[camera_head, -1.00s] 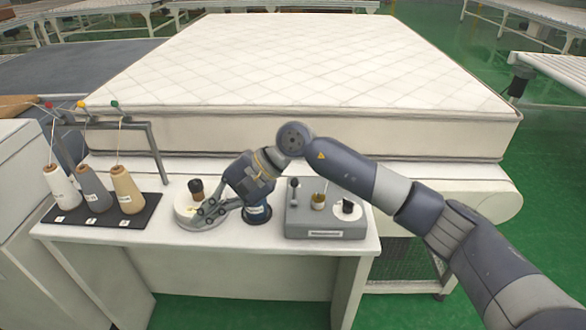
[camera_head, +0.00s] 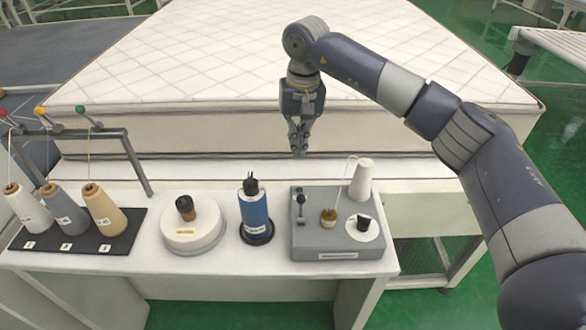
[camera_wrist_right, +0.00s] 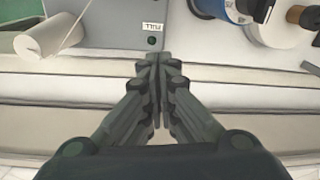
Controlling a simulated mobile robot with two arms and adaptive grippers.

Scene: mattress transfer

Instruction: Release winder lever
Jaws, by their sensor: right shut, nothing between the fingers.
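The grey winder box (camera_head: 310,243) stands at the right end of the white table. A small bobbin with yellowish thread (camera_head: 328,215) sits to the right of the lever. My right gripper (camera_head: 299,154) points down, above and behind the lever, apart from it. Its fingers are shut and empty. In the right wrist view the shut fingertips (camera_wrist_right: 158,56) are near the box's edge (camera_wrist_right: 120,25), by a "FULL" label (camera_wrist_right: 153,27). My left gripper is not in view.
A white thread cone (camera_head: 361,180) stands behind the winder. A blue spool (camera_head: 254,212) and a round white base with a brown knob (camera_head: 193,232) stand to its left. Several thread cones stand on a black mat (camera_head: 75,243). A mattress (camera_head: 230,75) lies behind.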

